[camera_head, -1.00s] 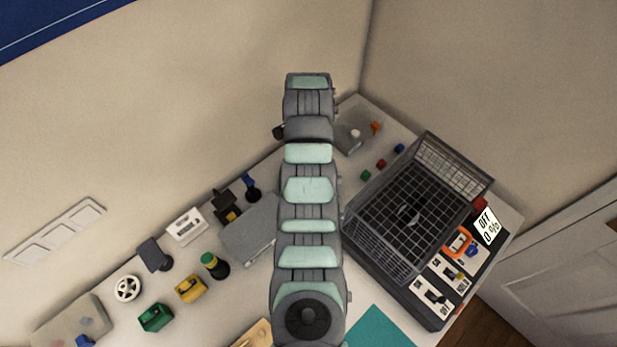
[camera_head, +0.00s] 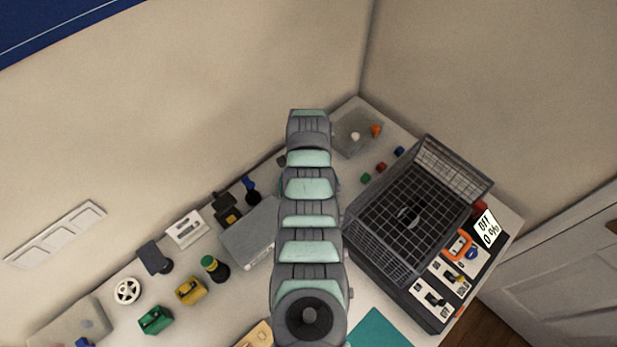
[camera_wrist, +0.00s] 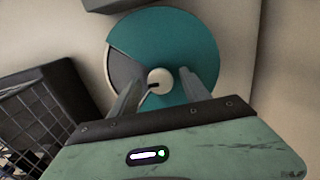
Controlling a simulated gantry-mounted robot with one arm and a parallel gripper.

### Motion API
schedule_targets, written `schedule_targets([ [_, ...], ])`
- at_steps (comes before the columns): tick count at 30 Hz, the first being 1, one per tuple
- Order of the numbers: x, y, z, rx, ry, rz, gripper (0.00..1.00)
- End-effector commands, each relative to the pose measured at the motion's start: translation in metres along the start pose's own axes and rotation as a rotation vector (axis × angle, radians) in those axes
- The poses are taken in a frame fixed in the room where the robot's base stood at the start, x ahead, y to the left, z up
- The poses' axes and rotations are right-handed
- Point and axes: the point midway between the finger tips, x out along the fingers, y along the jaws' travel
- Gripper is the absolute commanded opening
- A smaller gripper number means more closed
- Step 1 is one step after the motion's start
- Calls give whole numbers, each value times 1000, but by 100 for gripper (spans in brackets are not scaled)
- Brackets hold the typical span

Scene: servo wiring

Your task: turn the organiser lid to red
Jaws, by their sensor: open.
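In the wrist view, a round disc (camera_wrist: 203,45), which looks like the organiser lid, is mostly teal with a dark grey wedge at its left and a pale rim. A cream knob (camera_wrist: 160,81) stands at its middle. My gripper (camera_wrist: 161,77) is open, with one finger on each side of the knob and gaps visible between. I cannot tell whether the fingertips reach down to the knob's height. No red shows on the disc. In the head view my arm hides my gripper, and I cannot make out the disc there.
A wire basket (camera_head: 410,216) stands right of my arm, beside a panel with switches and a display (camera_head: 487,228). A grey box (camera_head: 250,234) and small parts, including a green block (camera_head: 155,319), lie left. A teal mat (camera_head: 380,330) lies at the front.

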Motion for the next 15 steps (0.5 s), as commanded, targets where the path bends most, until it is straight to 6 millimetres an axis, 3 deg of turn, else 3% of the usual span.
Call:
schedule_targets([
  [5,0,0,0,0,0,-1,55],
  [15,0,0,0,0,1,-1,27],
])
